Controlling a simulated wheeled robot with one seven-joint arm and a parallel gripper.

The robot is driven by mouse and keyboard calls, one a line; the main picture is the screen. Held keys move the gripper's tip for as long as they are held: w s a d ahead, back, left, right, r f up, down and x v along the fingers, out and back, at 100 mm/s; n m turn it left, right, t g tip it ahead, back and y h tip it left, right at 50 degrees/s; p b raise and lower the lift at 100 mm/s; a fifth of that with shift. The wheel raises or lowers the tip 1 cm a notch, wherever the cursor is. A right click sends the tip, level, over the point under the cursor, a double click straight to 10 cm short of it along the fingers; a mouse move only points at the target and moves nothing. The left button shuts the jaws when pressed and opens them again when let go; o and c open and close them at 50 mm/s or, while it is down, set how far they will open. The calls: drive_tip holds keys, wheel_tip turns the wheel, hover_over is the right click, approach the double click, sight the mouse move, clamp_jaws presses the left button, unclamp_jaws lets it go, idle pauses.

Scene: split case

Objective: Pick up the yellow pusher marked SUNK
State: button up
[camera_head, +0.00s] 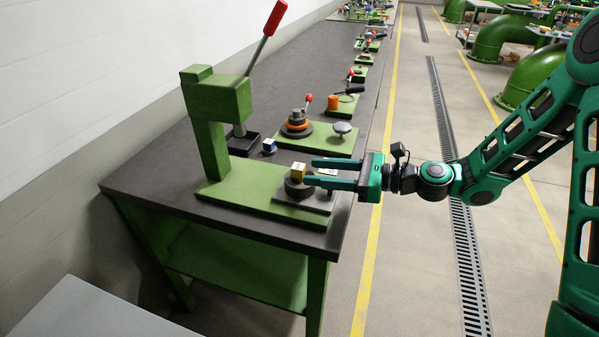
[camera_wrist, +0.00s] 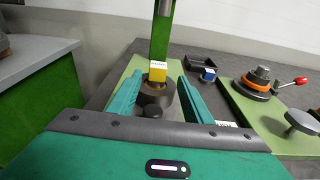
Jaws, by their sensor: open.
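The yellow pusher (camera_head: 298,170) is a small yellow block with a pale marked top. It stands on a dark round seat (camera_head: 299,187) on the green press base. In the wrist view the yellow pusher (camera_wrist: 157,71) sits ahead, between the lines of my two fingers, with small dark print on its top edge that is too small to read. My gripper (camera_head: 310,172) is open and empty, its fingers level and pointing left at the pusher. In the wrist view my gripper (camera_wrist: 160,85) shows its fingers apart, one on each side of the dark seat. I cannot tell whether the fingertips reach the pusher.
A green lever press (camera_head: 215,95) with a red-knobbed handle rises behind the pusher. A blue block (camera_head: 269,146) and a black tray (camera_head: 243,143) lie beyond it. An orange-ringed fixture (camera_head: 297,124) and a grey knob (camera_head: 342,128) stand farther along the dark bench (camera_head: 150,177).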

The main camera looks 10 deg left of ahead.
sight(304, 171)
drive_tip(key=shift+x, duration=2.9)
drive_tip(key=shift+s, duration=0.2)
drive_tip(key=shift+c, duration=0.3)
drive_tip(key=shift+r, duration=0.1)
clamp_jaws()
